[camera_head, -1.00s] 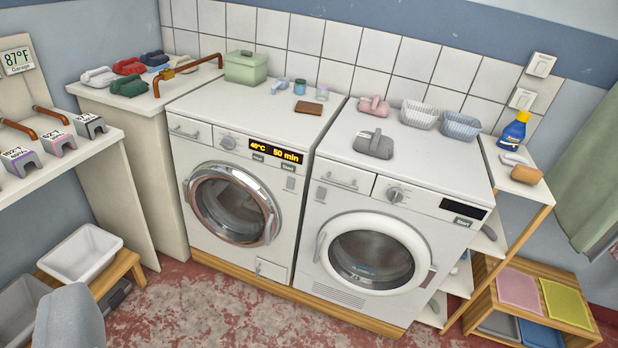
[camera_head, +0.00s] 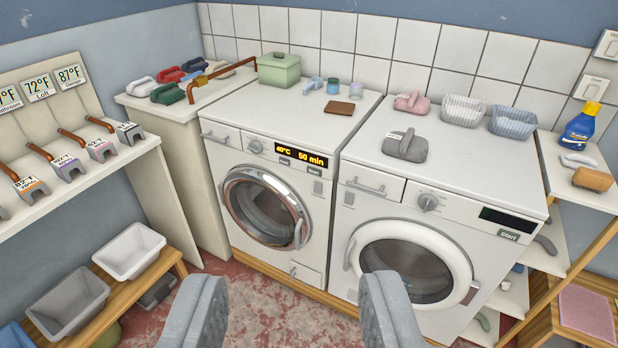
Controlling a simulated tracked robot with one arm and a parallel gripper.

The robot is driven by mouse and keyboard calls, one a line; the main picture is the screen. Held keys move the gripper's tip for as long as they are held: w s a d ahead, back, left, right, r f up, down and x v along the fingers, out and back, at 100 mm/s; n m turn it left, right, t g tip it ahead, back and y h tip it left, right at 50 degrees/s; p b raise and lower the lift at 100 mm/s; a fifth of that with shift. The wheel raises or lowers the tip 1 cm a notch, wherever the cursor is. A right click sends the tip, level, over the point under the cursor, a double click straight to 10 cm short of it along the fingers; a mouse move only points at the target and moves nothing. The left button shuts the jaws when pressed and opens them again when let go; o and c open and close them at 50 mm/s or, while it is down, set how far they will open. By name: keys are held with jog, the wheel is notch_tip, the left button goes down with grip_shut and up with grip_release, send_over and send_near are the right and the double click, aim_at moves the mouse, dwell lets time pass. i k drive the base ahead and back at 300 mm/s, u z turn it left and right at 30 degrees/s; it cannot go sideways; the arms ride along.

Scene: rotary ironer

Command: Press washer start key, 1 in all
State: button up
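The washer (camera_head: 262,182) is the left machine, with a copper-rimmed round door and a lit display (camera_head: 301,156) reading 40°C and 50 min. Its start key (camera_head: 315,171), a small grey key marked Start, sits just under the right part of the display. The right machine (camera_head: 420,235) has a white-rimmed door, a dark display and its own key marked Start (camera_head: 508,235). My gripper (camera_head: 290,305) is open and empty at the bottom of the view, its two grey fingers wide apart. It is in front of the machines, apart from the start key.
A green box (camera_head: 279,69), a brown wallet-like item (camera_head: 339,107) and small jars stand on the washer. A grey iron-like block (camera_head: 405,145) and two baskets (camera_head: 463,110) are on the right machine. Shelves flank both sides. Red worn floor (camera_head: 250,300) is open in front.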

aim_at(310, 169)
jog(key=z, duration=0.1)
jog(key=i, duration=1)
jog(key=u, duration=0.1)
